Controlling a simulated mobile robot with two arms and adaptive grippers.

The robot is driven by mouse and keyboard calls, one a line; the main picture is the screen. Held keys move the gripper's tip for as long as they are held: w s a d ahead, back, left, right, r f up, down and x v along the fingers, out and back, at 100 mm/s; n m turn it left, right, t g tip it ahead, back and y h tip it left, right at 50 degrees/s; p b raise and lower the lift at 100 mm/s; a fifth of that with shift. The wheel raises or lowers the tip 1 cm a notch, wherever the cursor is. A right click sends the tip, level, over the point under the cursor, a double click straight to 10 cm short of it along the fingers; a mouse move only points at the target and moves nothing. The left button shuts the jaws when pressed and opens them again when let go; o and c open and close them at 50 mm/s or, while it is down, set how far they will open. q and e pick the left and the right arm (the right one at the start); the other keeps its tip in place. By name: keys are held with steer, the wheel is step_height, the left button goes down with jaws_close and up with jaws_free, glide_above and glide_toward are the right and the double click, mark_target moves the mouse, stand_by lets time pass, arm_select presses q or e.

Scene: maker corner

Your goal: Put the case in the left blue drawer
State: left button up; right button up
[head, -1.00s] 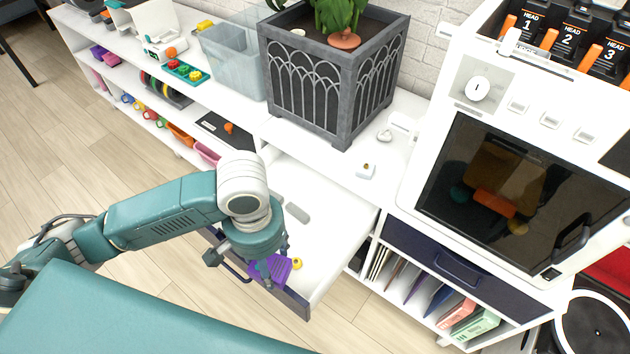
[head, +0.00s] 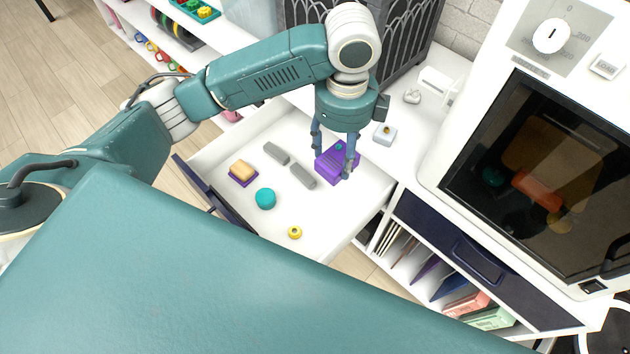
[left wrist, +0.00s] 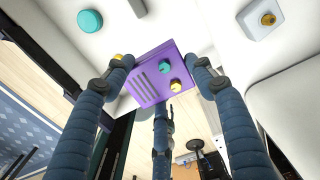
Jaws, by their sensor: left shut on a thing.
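My left gripper (head: 333,162) is shut on the purple case (head: 328,173), fingers on opposite sides of it. The case carries a teal round piece on top; in the left wrist view the case (left wrist: 150,84) also shows a yellow knob and slots. The left blue drawer (head: 236,216) is pulled open, with a dark blue front and white inside. The gripper holds the case over the drawer's back right part. I cannot tell whether the case touches the drawer's floor. My right gripper is not in view.
In the drawer lie two grey bars (head: 303,176), a teal round piece (head: 265,199), a yellow ring (head: 295,232) and a tan-and-purple block (head: 242,173). A small white box (head: 384,134) stands on the top behind. A closed blue drawer (head: 470,260) is at right.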

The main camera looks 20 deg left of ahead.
arm_select(q)
step_height(320, 180, down, 19)
steer(key=shift+r, duration=0.2)
steer(key=shift+s, duration=0.1)
steer(key=o, duration=1.3)
steer(key=shift+a+f, duration=0.1)
steer(key=shift+f, duration=0.05)
steer(key=shift+o, duration=0.2)
step_height(320, 180, up, 12)
steer(key=shift+r, duration=0.2)
